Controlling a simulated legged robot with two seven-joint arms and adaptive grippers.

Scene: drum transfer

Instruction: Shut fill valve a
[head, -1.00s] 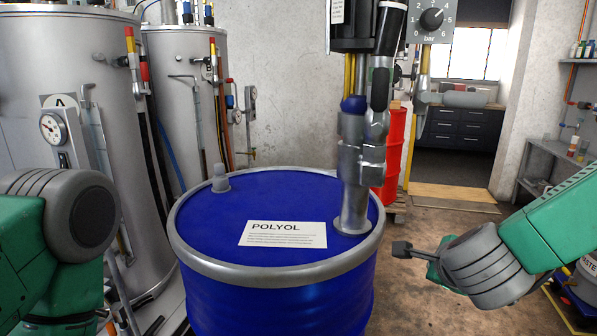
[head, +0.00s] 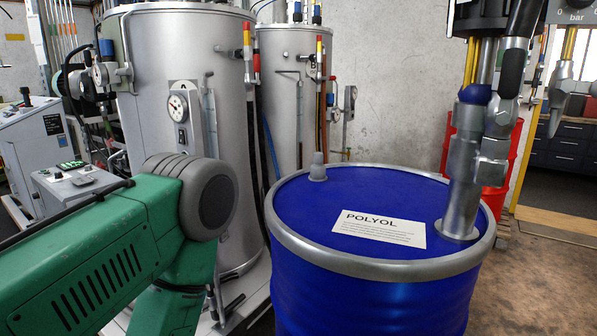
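The near silver tank (head: 190,45) carries a plate marked A and a round gauge (head: 178,106) on its front. At its right edge is a pipe fitting with upright red and yellow handle-like parts (head: 247,45). My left gripper is not visible. My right arm and gripper are out of view.
A blue POLYOL drum (head: 370,290) stands at the front right, with a metal pump tube (head: 465,170) in its lid. A second silver tank (head: 284,75) stands behind. A grey control cabinet (head: 35,145) is at left. Open floor (head: 540,280) shows at lower right.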

